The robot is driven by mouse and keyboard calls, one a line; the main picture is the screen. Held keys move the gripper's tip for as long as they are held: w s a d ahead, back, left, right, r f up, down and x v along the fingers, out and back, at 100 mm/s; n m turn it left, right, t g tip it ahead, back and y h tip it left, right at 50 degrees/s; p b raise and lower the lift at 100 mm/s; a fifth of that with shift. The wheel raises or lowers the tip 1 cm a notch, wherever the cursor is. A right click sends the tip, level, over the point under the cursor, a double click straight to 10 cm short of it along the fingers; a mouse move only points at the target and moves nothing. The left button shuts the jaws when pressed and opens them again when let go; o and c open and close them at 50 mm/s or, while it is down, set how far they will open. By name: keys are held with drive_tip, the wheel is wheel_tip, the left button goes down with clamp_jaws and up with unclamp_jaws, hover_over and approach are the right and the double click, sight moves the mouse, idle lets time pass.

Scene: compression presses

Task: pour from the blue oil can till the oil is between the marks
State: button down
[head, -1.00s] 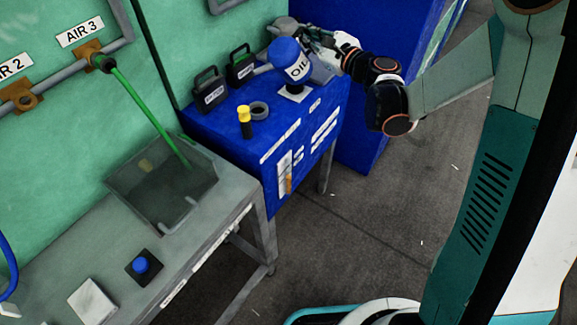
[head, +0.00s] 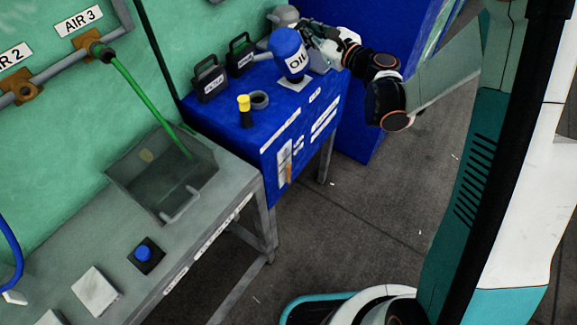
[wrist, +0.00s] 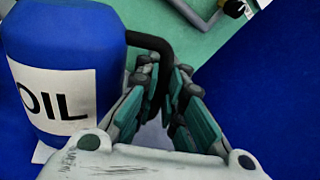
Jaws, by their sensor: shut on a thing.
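The blue oil can (head: 290,58), labelled OIL, is near the back right of the blue cabinet top. It stands nearly upright, at or just above a white square (head: 298,84); contact is unclear. Its pale spout points left. In the wrist view the can (wrist: 75,35) fills the left side, its black handle (wrist: 160,45) running between my fingers. My gripper (head: 316,35) is shut on this handle from the right; its fingers show in the wrist view (wrist: 165,100). A pale strip (head: 284,155) with an orange part is on the cabinet front; oil level and marks are unreadable.
A grey bench (head: 205,205) with a tray adjoins the cabinet; floor is clear in front.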

drive_tip(key=shift+r+p, duration=1.05)
drive_tip(key=shift+r, duration=0.85)
drive_tip(key=s+d+f+m+t+h, duration=0.1)
drive_tip(key=d+m+h, duration=0.6)
drive_tip(key=d, duration=1.1)
drive_tip(key=f+t+h, duration=0.1)
drive_tip(key=t+h, duration=0.1)
drive_tip(key=h, duration=0.1)
drive_tip(key=shift+f, duration=0.35)
